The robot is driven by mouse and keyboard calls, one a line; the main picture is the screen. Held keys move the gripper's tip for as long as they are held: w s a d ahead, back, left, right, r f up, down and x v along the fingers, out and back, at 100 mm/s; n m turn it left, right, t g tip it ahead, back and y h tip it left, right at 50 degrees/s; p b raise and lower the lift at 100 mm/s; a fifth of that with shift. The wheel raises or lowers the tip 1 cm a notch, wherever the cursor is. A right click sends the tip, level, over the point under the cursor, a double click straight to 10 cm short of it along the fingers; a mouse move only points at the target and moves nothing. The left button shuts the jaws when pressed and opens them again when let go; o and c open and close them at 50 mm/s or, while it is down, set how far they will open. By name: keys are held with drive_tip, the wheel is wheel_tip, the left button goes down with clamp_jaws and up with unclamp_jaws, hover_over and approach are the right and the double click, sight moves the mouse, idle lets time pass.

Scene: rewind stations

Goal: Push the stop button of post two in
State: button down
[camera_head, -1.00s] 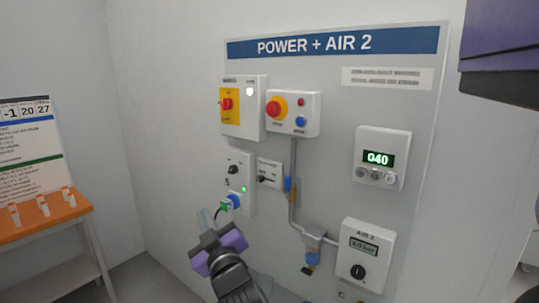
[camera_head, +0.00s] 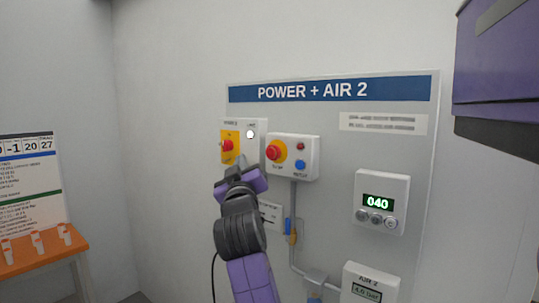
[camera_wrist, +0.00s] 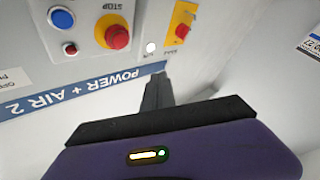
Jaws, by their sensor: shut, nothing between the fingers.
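The stop button (camera_head: 274,151) is a red mushroom head on a yellow ring, on a white box of the POWER + AIR 2 panel. It stands out from the box in the head view. In the wrist view, which is upside down, the stop button (camera_wrist: 117,37) is at the upper left beside the word STOP. My gripper (camera_head: 243,163) is shut and empty, just left of and slightly below the stop button in the head view. Its closed fingers (camera_wrist: 157,90) point toward the panel. I see no contact, though the depth gap is hard to judge.
A red rotary switch on a yellow plate (camera_head: 228,146) is left of my gripper. A blue button (camera_head: 300,165) and a small red one (camera_head: 301,146) share the stop box. A display showing 040 (camera_head: 378,203) and the AIR 2 unit (camera_head: 372,283) are at right.

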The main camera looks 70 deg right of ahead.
drive_tip(key=s+d+p, duration=0.1)
drive_tip(key=s+d, duration=0.1)
drive_tip(key=d, duration=0.6)
drive_tip(key=shift+d, duration=0.25)
idle(1.9)
drive_tip(key=shift+s+d+p, duration=0.1)
drive_tip(key=shift+d+p, duration=0.2)
drive_tip(key=shift+d, duration=0.1)
drive_tip(key=shift+s+d, duration=0.2)
drive_tip(key=shift+d, duration=0.4)
idle(0.7)
drive_tip(key=shift+a, duration=0.1)
drive_tip(key=shift+w+a, duration=0.25)
drive_tip(key=shift+a, duration=0.6)
drive_tip(key=shift+w+a+b, duration=0.1)
drive_tip(key=shift+w+a, duration=0.1)
drive_tip(key=shift+a, duration=0.6)
drive_tip(key=shift+w+a+b, duration=0.1)
drive_tip(key=shift+w+a, duration=0.1)
drive_tip(key=shift+a, duration=0.65)
drive_tip(key=shift+w+a+b, duration=0.1)
drive_tip(key=shift+w+a, duration=0.1)
drive_tip(key=shift+a, duration=0.6)
